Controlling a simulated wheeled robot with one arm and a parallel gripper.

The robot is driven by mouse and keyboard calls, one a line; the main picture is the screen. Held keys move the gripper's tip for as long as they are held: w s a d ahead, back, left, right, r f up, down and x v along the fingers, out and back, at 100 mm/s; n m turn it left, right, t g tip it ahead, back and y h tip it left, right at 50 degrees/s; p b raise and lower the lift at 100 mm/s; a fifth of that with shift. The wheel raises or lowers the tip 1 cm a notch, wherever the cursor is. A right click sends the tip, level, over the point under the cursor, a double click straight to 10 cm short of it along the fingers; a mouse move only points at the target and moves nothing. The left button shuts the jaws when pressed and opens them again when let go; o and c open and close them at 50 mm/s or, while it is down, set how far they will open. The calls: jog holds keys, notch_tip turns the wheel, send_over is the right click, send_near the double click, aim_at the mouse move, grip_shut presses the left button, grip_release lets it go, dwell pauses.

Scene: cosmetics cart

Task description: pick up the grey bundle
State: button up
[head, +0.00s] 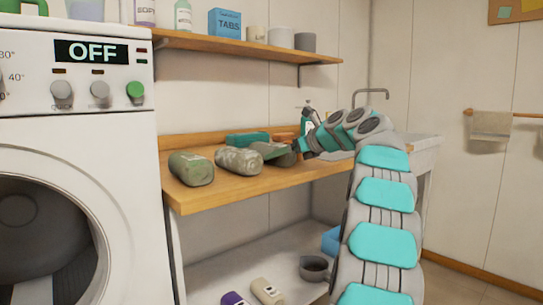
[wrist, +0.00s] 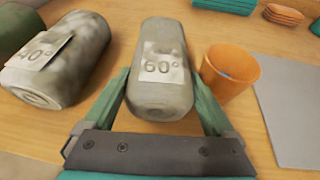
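A grey bundle (wrist: 160,95) with a "60°" label lies straight ahead in the wrist view. In the head view it seems to be the bundle (head: 283,160) at the right of the row on the wooden counter, partly covered by my gripper (head: 288,150). In the wrist view my gripper (wrist: 160,88) is open, with one green finger on each side of the bundle's near end. I cannot tell whether the fingers touch it. A mottled grey-green bundle (wrist: 75,65) with a "40°" label lies to its left; it also shows in the head view (head: 239,160).
A darker green bundle (head: 191,168) lies at the counter's left, near the washing machine (head: 125,150). An orange cup (wrist: 232,72) stands close to the right finger. A grey flat surface (wrist: 290,115) lies farther right. A shelf (head: 240,47) with boxes and cups hangs above the counter.

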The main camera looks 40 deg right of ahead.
jog(key=c, duration=0.8)
jog(key=shift+r+p, duration=1.25)
jog(key=shift+r, duration=1.2)
notch_tip(320, 180, up, 5)
jog(key=p, duration=0.4)
